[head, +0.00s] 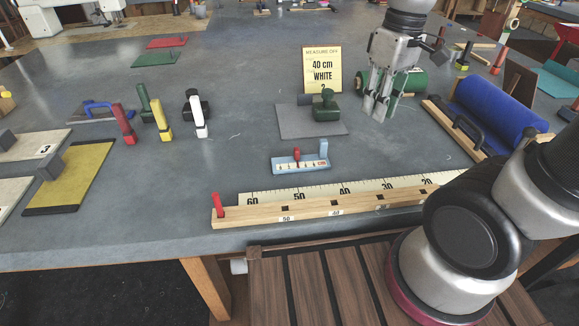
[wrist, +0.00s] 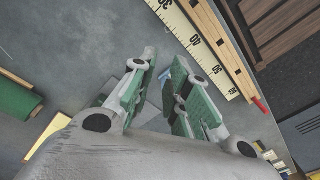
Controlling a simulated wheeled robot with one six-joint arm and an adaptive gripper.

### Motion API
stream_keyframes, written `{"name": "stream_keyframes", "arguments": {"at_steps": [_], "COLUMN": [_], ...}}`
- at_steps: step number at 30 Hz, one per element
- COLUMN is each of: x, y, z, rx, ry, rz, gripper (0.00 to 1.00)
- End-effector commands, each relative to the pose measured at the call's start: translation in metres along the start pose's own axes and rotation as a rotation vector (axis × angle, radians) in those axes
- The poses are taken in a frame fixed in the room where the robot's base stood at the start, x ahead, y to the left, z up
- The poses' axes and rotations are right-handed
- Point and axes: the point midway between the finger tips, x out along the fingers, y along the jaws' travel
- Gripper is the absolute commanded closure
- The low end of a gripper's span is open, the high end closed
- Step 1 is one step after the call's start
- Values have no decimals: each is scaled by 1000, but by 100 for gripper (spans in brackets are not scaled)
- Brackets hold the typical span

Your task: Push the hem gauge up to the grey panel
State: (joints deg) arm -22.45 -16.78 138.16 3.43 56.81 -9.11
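The hem gauge (head: 300,165), a light blue block with a marked scale, a red slider and a raised end at the right, lies on the table in the head view. The grey panel (head: 290,128) lies flat just behind it, with bare table between them. A dark green handled block (head: 325,108) stands on the panel. My gripper (head: 376,112) hangs to the right of the panel, behind and to the right of the gauge, touching neither. In the wrist view its fingers (wrist: 165,60) are apart, with nothing clearly held.
A long ruler (head: 290,197) on a wooden rail runs along the front edge. A yellow sign (head: 322,70) stands behind the panel. A green roll (head: 415,80) is behind my gripper, and a blue roll (head: 505,112) is right. Coloured uprights stand left; table left of the gauge is clear.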

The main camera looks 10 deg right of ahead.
Motion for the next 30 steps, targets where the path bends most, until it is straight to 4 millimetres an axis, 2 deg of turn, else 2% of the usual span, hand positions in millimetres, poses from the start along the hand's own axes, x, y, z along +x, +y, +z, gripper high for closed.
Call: {"name": "stream_keyframes", "arguments": {"at_steps": [1,3,6,9,12,15,18,21,24,30], "x": [14,31,54,69,76,70,66,66,66,83], "y": [-19,-45,-80,-106,-121,-128,-132,-133,-133,-136], "z": [-20,-44,-70,-87,-101,-112,-114,-112,-111,-105], "rx": [-164,-438,-844,-1218,-1561,-1863,-2107,-2272,-2360,-2387], "ry": [-58,-121,-171,-175,-130,-46,19,56,75,80], "rz": [-28,-79,-165,-254,-334,-375,-404,-425,-431,-437], "gripper": [98,100,100,100,100,100,100,100,100,100]}}
